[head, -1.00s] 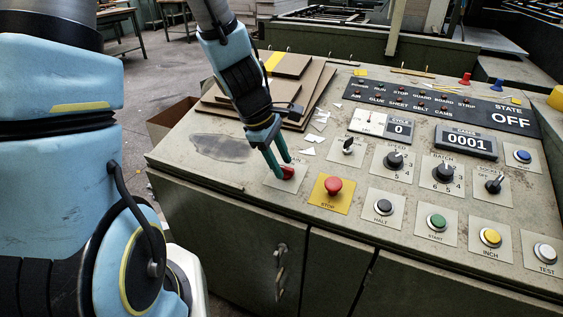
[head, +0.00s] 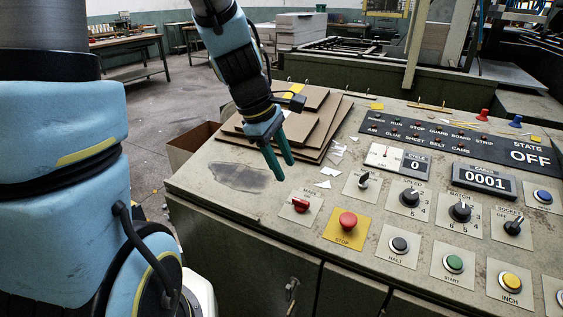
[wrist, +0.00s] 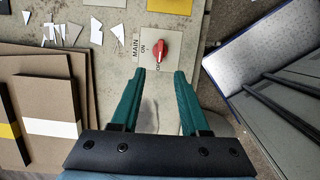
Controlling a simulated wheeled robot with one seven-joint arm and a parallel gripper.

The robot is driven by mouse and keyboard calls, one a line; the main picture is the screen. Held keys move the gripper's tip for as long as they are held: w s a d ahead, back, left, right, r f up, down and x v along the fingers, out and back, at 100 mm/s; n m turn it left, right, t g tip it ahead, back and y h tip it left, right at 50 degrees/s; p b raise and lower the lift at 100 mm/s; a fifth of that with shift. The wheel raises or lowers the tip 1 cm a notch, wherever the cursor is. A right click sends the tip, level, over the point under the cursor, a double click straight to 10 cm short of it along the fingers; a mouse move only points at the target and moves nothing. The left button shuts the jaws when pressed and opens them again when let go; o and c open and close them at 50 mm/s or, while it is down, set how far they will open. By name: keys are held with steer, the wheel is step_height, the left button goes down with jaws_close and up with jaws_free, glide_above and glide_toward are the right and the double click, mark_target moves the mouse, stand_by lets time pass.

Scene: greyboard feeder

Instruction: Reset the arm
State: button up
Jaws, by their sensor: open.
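My gripper (head: 281,166) is open and empty, with its two green fingers above the left part of the control panel (head: 205,185). In the head view the fingertips are up and left of the red MAIN knob (head: 300,204), apart from it. The STATE display (head: 527,156) reads OFF.
A red STOP button (head: 347,220) on a yellow plate is right of the knob. Stacked cardboard sheets (head: 310,137) lie behind my gripper, with white paper scraps (head: 329,172) beside them. Several dials and buttons fill the panel's right side. A cardboard box (head: 190,147) stands at left.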

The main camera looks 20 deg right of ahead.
mark_target(299, 200)
steer(key=b+x, duration=0.2)
steer(key=x, duration=0.8)
steer(key=shift+d+f, duration=0.15)
steer(key=shift+f, duration=0.2)
